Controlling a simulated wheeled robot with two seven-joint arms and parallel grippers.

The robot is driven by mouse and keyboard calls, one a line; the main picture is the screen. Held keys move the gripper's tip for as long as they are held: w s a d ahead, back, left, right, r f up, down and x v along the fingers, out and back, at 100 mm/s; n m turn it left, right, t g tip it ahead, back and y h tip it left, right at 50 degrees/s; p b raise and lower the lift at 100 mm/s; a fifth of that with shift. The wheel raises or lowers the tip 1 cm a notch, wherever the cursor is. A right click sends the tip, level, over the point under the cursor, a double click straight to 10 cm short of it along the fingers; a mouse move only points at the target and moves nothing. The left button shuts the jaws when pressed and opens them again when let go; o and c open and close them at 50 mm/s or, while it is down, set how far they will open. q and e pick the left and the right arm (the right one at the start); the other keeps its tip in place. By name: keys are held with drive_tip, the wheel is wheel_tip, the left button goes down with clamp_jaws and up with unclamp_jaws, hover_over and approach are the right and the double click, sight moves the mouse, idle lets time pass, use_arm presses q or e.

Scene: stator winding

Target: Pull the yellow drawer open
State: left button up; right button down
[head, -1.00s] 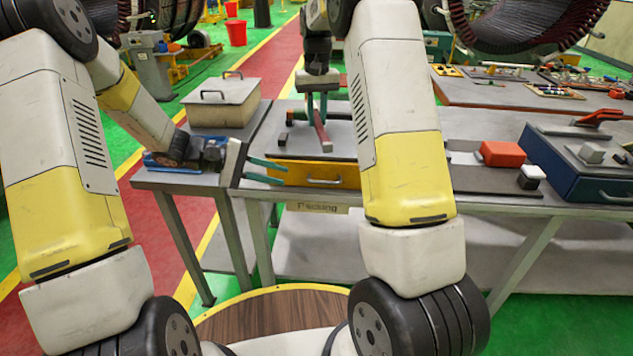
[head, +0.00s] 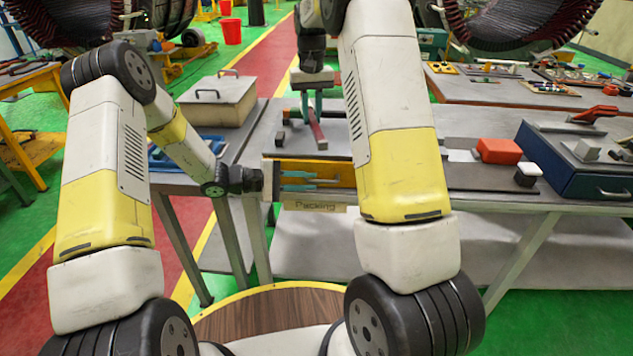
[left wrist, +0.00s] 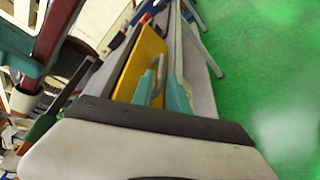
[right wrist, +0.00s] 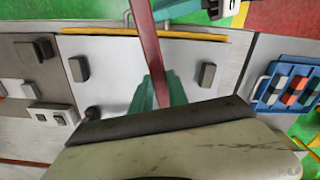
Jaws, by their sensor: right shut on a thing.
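The yellow drawer (head: 345,172) is set in the front of the grey bench and looks closed; it fills the upper middle of the left wrist view (left wrist: 140,62). Its grey handle (left wrist: 158,75) lies between the fingers of my left gripper (left wrist: 162,80). That gripper is open, and I cannot tell whether a finger touches the handle. In the head view my left gripper (head: 312,181) is in front of the drawer, coming from the left. My right gripper (head: 313,110), above the bench top, is shut on a dark red bar (right wrist: 149,55).
A red block (head: 498,150) and a blue case (head: 570,165) stand to the right. Small dark blocks (right wrist: 78,68) sit on the bench top. The floor before the bench is clear.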

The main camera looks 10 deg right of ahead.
sight(311, 182)
use_arm(q)
drive_tip(key=shift+x, duration=1.65)
clamp_jaws()
drive_tip(key=shift+a+f, duration=0.1)
drive_tip(key=shift+f, duration=0.05)
